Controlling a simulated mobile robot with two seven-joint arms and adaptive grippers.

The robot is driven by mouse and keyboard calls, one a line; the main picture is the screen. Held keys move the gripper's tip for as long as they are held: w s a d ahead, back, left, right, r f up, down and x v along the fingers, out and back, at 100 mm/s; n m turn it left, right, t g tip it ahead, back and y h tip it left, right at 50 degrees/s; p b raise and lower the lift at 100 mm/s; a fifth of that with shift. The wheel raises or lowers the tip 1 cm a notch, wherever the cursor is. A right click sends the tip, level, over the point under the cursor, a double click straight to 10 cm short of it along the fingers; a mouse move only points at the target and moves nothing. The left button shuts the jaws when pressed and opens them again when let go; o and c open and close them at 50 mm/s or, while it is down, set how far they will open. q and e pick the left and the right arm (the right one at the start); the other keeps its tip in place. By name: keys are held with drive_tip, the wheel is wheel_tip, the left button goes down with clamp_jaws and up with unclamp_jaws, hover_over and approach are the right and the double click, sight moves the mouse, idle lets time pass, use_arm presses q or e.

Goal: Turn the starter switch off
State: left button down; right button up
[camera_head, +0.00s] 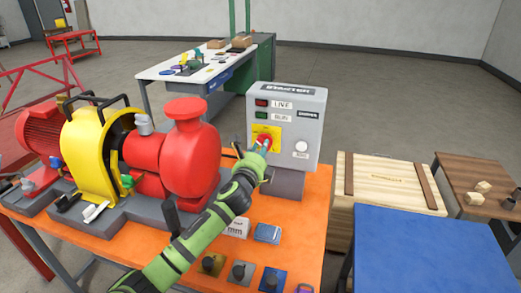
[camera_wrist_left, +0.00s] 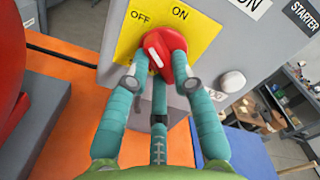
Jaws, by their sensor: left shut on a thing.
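The starter box (camera_head: 309,117) is a grey cabinet labelled STARTER, standing at the right end of the orange bench. Its red rotary switch (camera_wrist_left: 170,45) sits on a yellow plate (camera_wrist_left: 128,38) marked OFF on the left and ON at the top. My left gripper (camera_head: 262,146) reaches the box front from the lower left. In the wrist view its teal fingers (camera_wrist_left: 157,66) are shut on the red switch, one on each side. A white mark shows on the knob between the fingers; which label it points to is hard to tell. My right gripper is not in view.
A red and yellow pump set (camera_head: 190,150) stands left of my arm. A wooden crate (camera_head: 388,180) and blue table (camera_head: 430,250) are at the right.

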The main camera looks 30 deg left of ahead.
use_arm(q)
drive_tip(key=shift+d+n, duration=0.15)
drive_tip(key=shift+n, duration=3.45)
drive_tip(key=c, duration=1)
unclamp_jaws()
drive_tip(key=shift+c, duration=0.2)
drive_tip(key=shift+s, duration=0.1)
drive_tip(key=v, duration=1.2)
